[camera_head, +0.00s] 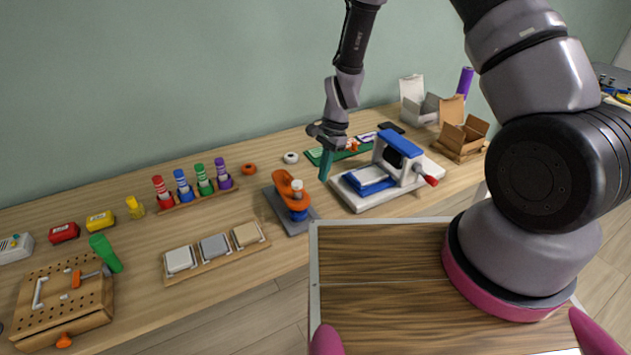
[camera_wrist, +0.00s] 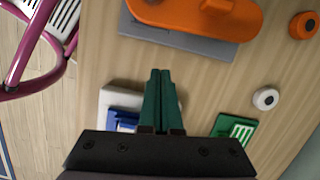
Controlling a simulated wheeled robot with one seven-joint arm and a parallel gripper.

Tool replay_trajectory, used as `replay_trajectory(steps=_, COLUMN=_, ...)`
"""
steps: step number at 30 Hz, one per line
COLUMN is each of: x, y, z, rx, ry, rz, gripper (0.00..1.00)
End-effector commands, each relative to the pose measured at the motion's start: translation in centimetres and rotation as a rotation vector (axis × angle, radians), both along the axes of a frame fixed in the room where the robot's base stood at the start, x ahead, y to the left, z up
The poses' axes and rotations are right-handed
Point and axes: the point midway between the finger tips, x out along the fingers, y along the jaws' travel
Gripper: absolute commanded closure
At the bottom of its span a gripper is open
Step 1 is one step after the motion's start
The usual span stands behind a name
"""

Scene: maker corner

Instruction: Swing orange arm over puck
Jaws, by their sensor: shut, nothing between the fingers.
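The orange arm (camera_head: 283,184) sits on a grey base plate (camera_head: 278,207) near the middle of the table. A small white knob stands on its near end. The blue puck (camera_head: 298,215) shows just beneath that near end, partly hidden by it. In the wrist view the orange arm (camera_wrist: 220,18) and grey plate (camera_wrist: 190,42) are at the top edge, cut off, and the puck is not seen. My gripper (camera_head: 323,178) is shut and empty, pointing down to the right of the orange arm and apart from it. Its green fingers also show in the wrist view (camera_wrist: 160,75).
A white-and-blue press (camera_head: 390,165) with a red handle stands close right of my gripper. A green board (camera_head: 335,152) lies behind it. Orange and white rings (camera_head: 291,157) lie behind the plate. A tray of square blocks (camera_head: 265,241) is at front left.

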Motion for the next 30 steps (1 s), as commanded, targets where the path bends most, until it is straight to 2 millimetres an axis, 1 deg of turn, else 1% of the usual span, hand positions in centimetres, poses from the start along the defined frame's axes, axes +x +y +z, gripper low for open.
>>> replay_trajectory(steps=1, x=0.2, y=0.0, z=1.5, rx=0.003, ry=-0.006, rz=0.005, gripper=1.00)
replay_trajectory(steps=3, x=0.3, y=-0.3, z=3.1, rx=0.003, ry=-0.006, rz=0.005, gripper=1.00)
replay_trajectory(steps=6, x=0.6, y=-0.8, z=5.0, rx=0.002, ry=-0.005, rz=0.005, gripper=1.00)
replay_trajectory(steps=9, x=0.8, y=-1.1, z=6.5, rx=0.003, ry=-0.004, rz=0.004, gripper=1.00)
replay_trajectory(steps=12, x=0.9, y=-1.3, z=7.4, rx=0.002, ry=-0.003, rz=0.004, gripper=1.00)
replay_trajectory(steps=15, x=0.9, y=-1.4, z=7.9, rx=0.002, ry=-0.001, rz=0.003, gripper=1.00)
replay_trajectory(steps=26, x=0.9, y=-1.5, z=8.1, rx=0.003, ry=-0.002, rz=0.004, gripper=1.00)
replay_trajectory(steps=29, x=1.2, y=-1.8, z=9.6, rx=0.012, ry=-0.024, rz=0.014, gripper=1.00)
replay_trajectory(steps=30, x=1.4, y=-2.1, z=10.7, rx=0.018, ry=-0.039, rz=0.022, gripper=1.00)
